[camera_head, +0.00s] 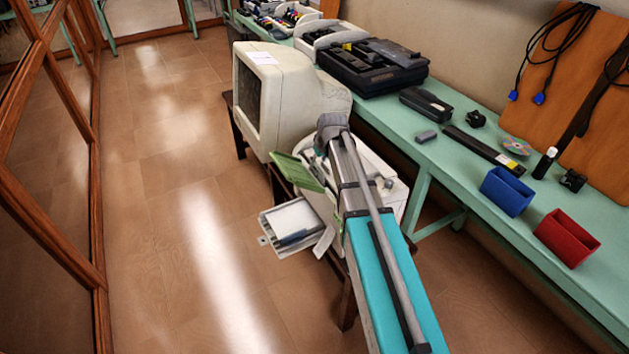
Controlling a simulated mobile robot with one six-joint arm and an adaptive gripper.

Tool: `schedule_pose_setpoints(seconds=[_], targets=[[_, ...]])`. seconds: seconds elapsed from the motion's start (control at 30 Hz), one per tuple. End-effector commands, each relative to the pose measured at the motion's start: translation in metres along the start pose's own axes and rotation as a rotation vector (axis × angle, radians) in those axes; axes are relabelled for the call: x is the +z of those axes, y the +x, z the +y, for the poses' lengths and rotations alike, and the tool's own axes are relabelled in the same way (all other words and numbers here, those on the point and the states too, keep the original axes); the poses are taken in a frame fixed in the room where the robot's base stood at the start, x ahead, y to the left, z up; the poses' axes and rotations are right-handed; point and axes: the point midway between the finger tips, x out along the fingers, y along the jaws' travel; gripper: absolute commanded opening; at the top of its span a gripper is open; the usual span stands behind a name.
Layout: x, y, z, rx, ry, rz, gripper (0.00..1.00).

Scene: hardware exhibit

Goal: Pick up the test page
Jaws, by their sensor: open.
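A white sheet (294,217) lies in the pulled-out tray (265,239) of a beige printer (385,182), low in the middle of the head view. A dark strip lies across the sheet's lower part.
A green flap (298,171) stands open beside the tray. A long green bench (440,165) at right holds a black device (374,68), a blue bin (506,191) and a red bin (567,238). Wood-framed glass panels (50,180) line the left. The floor between is clear.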

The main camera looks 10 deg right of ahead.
Motion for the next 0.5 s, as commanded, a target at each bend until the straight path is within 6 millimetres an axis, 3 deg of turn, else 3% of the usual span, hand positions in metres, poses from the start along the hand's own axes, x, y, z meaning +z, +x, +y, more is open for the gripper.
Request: schedule_pose_setpoints(seconds=[0.27,0.5], targets=[[0.0,0.005,0.001,0.0,0.0,0.0,0.46],[-0.002,0.023,0.004,0.0,0.0,0.0,0.46]])
